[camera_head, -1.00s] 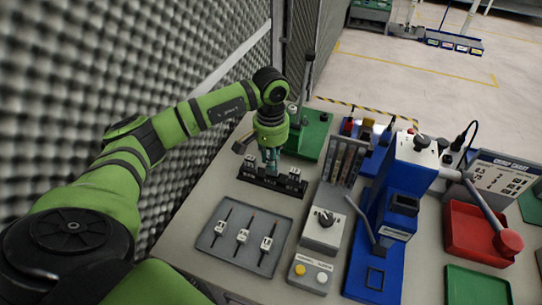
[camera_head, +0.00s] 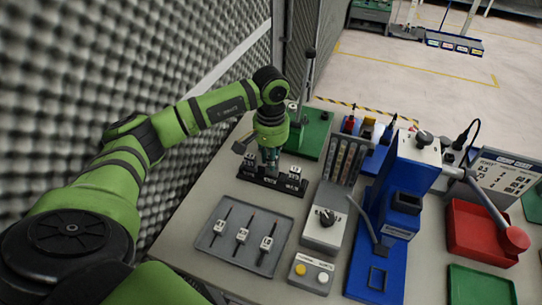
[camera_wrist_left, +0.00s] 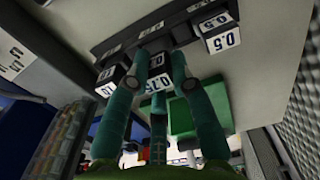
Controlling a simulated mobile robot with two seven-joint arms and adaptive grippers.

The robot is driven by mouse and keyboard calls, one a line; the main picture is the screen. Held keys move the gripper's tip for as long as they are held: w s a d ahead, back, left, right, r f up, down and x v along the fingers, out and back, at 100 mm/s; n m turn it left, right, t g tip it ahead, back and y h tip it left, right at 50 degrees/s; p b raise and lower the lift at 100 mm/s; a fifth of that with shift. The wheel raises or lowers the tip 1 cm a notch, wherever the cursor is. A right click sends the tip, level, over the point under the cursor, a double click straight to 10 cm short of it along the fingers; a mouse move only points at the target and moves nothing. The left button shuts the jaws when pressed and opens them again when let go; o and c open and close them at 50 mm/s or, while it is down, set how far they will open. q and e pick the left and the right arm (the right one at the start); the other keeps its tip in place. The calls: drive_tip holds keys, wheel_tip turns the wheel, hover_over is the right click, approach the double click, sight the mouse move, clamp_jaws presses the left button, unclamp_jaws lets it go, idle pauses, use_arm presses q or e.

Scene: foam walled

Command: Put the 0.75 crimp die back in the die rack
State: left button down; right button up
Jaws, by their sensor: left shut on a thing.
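The black die rack (camera_head: 268,183) lies on the bench, with one white-faced die standing at its left end (camera_head: 249,165) and another at its right end (camera_head: 293,176). My left gripper (camera_head: 270,164) points down over the rack's middle, between these dies. In the left wrist view its fingers (camera_wrist_left: 158,80) are shut on the 0.75 crimp die (camera_wrist_left: 158,83), whose white label shows between them. A die marked 0.5 (camera_wrist_left: 222,38) stands to one side there. The fingers hide the held die's base, so I cannot tell whether it is seated. My right gripper is out of view.
A grey tray (camera_head: 210,238) with several labelled tools lies in front of the rack. A grey control unit (camera_head: 323,229) and a blue press (camera_head: 372,265) stand to the right. A green-based lever device (camera_head: 311,138) is behind, and a foam wall (camera_head: 100,60) is at left.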

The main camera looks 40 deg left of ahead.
use_arm(q)
drive_tip(key=shift+f+b, duration=0.85)
drive_tip(key=shift+f, duration=0.15)
drive_tip(key=c, duration=1)
unclamp_jaws()
wheel_tip(320, 180, up, 12)
drive_tip(key=shift+r, duration=0.1)
